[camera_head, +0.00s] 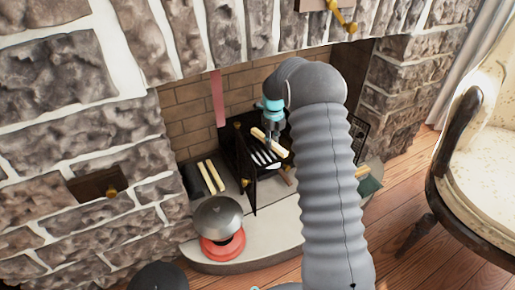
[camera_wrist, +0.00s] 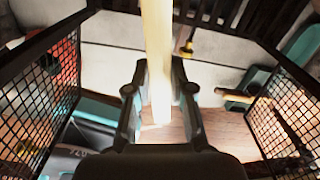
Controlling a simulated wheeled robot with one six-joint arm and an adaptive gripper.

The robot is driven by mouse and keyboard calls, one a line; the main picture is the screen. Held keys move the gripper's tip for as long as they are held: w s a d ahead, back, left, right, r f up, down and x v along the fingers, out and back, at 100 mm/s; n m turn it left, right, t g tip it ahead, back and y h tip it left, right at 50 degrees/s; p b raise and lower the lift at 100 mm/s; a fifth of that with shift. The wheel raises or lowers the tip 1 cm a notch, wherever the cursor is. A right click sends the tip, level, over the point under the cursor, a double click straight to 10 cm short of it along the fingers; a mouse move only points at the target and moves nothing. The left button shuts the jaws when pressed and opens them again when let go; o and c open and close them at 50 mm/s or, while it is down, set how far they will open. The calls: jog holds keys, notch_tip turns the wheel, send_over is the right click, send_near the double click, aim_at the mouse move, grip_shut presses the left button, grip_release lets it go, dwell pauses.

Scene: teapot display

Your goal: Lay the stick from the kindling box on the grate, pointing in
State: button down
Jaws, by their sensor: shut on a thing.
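My gripper (camera_head: 271,136) is shut on a pale wooden stick (camera_head: 277,147), held inside the fireplace opening. In the wrist view my gripper (camera_wrist: 158,75) has a finger on each side of the stick (camera_wrist: 157,35), which runs from the top edge to just past the fingers. The grate (camera_head: 262,157), with light bars, lies under the stick in the head view; dark bars of it show at the top of the wrist view (camera_wrist: 225,14). I cannot tell whether stick and grate touch. A green box (camera_head: 371,186), perhaps the kindling box, stands at the right, partly hidden by my arm.
Black mesh screen panels flank the gripper, left (camera_wrist: 38,85) and right (camera_wrist: 283,120). Two pale sticks (camera_head: 211,177) lie left of the grate. A grey-lidded pot on a red base (camera_head: 222,245) stands on the hearth (camera_head: 262,236). An armchair (camera_head: 485,190) is at the right.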

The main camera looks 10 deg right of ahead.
jog(key=shift+s+m, duration=0.3)
jog(key=shift+m, duration=0.9)
jog(key=shift+w+f, duration=0.1)
jog(key=shift+w, duration=0.05)
send_over(259, 150)
notch_tip(259, 150, down, 7)
jog(key=shift+w+r+b, duration=0.15)
jog(key=shift+b, duration=0.3)
jog(key=shift+f, duration=2)
jog(key=shift+b, duration=0.3)
jog(key=shift+f, duration=0.15)
jog(key=c, duration=1)
grip_release()
